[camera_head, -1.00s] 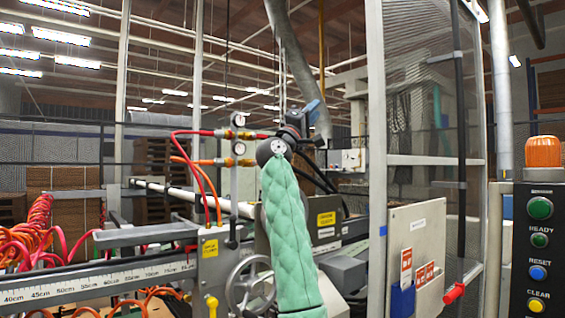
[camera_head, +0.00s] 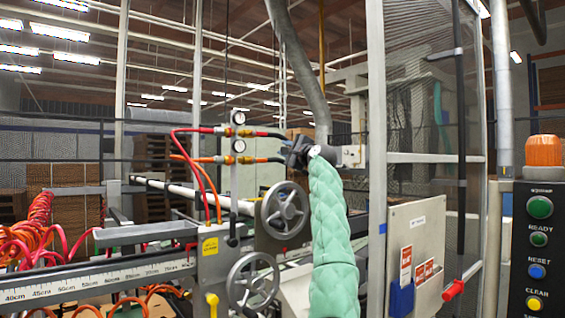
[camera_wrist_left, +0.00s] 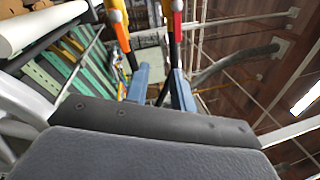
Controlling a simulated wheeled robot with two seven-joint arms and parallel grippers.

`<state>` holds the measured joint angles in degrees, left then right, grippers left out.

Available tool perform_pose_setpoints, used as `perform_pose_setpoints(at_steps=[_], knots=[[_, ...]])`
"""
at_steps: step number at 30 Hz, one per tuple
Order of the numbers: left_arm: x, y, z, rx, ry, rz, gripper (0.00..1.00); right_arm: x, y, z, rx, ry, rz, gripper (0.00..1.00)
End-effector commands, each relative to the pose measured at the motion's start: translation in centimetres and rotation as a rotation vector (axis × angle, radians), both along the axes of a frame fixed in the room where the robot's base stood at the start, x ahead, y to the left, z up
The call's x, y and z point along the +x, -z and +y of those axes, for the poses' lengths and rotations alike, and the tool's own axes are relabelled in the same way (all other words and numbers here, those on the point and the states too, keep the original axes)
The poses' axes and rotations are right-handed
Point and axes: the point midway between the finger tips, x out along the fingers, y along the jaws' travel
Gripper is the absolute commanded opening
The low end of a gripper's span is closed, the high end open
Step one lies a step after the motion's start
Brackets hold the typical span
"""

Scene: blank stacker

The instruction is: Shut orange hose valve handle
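The orange hose (camera_head: 184,161) runs to a fitting with an orange valve handle (camera_head: 246,160) below a gauge on the post. A red hose (camera_head: 188,131) and red valve handle (camera_head: 246,133) sit just above. My left gripper (camera_head: 273,147), on the green-sleeved arm, is right of both handles, its blue fingers apart and pointing left. The lower finger lines up with the orange handle; contact is unclear. In the left wrist view the fingers (camera_wrist_left: 159,80) are open, with the orange handle (camera_wrist_left: 119,28) beyond one and the red handle (camera_wrist_left: 177,12) beyond the other. My right gripper is out of view.
Two handwheels (camera_head: 285,209) stand below the valves, left of my arm. A metal post with mesh guard (camera_head: 376,130) is close to its right. A button panel (camera_head: 538,250) is at far right. Coiled red hoses (camera_head: 35,225) and a measuring rail (camera_head: 95,280) lie left.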

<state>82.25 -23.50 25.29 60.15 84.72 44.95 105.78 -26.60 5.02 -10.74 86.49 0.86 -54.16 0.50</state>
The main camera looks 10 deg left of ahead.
Motion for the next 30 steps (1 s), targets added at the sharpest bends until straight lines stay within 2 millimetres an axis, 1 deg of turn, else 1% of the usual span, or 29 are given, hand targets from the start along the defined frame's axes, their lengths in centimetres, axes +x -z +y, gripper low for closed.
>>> perform_pose_setpoints(at_steps=[1,3,6,9,17,30], knots=[[0.1,1.2,0.2,-0.096,-0.007,-0.021,0.25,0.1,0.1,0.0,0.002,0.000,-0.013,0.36],[-0.1,2.6,0.5,-0.209,-0.020,-0.058,0.25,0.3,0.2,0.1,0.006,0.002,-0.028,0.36],[-0.4,3.6,0.8,-0.314,-0.037,-0.105,0.25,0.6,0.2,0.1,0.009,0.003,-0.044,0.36],[-0.5,4.0,1.0,-0.367,-0.046,-0.136,0.25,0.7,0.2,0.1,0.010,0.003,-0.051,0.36],[-0.3,4.1,1.4,-0.384,-0.051,-0.148,0.25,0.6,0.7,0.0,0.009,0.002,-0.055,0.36],[0.9,4.0,3.1,-0.381,-0.051,-0.148,0.25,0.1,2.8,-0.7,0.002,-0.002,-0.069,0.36]])
